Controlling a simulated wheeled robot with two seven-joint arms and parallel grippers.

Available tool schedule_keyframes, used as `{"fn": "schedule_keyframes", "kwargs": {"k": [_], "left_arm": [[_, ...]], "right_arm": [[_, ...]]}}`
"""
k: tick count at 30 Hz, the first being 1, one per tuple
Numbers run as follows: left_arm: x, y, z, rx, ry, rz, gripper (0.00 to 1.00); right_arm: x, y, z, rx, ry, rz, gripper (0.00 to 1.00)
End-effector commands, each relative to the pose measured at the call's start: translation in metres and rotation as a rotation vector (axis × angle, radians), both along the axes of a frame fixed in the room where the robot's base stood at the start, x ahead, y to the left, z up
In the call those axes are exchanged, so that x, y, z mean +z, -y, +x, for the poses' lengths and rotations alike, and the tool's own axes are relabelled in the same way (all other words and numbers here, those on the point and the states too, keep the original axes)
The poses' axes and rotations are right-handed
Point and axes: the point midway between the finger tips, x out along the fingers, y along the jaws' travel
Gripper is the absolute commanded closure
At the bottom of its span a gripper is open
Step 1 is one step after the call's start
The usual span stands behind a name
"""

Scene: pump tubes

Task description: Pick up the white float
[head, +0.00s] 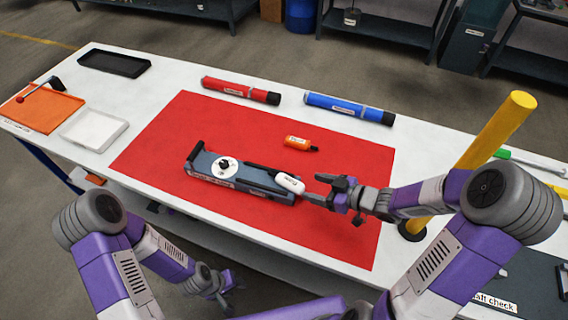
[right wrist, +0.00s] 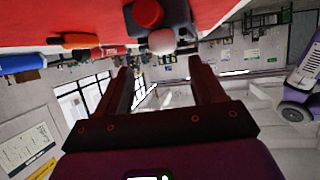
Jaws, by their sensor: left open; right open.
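The white float (head: 290,184) lies at the right end of the grey device (head: 236,176) with a round white dial, on the red mat (head: 170,140). My right gripper (head: 318,188) is open just right of the float, its fingers pointing toward it. In the right wrist view, the white float (right wrist: 161,42) shows beyond the open fingertips (right wrist: 160,68), between them sideways, with the dark device (right wrist: 160,15) behind it. Nothing is between the fingers. My left gripper (head: 222,290) is open and low in front of the table, away from the float.
An orange float (head: 298,143) lies behind the device. A red tube (head: 240,91) and a blue tube (head: 348,108) lie at the back. A white tray (head: 94,130), an orange tray (head: 40,108) and a black tray (head: 114,64) sit left.

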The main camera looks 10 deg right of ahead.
Motion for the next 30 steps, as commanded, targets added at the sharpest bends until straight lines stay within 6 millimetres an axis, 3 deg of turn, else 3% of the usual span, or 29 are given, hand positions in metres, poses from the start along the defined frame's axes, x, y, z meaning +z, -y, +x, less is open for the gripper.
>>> {"fn": "schedule_keyframes", "kwargs": {"k": [15, 25, 30], "left_arm": [[-0.033, 0.0, -0.001, 0.0, -0.002, 0.0, 0.57], [-0.035, 0.0, -0.001, 0.001, -0.001, 0.0, 0.57], [-0.035, 0.0, -0.001, 0.001, -0.001, 0.0, 0.57]], "right_arm": [[-0.019, -0.047, 0.043, 0.003, -0.001, 0.001, 0.32], [-0.019, -0.052, 0.049, 0.0, 0.0, 0.0, 0.32], [-0.019, -0.052, 0.049, 0.0, -0.001, -0.001, 0.56]]}}
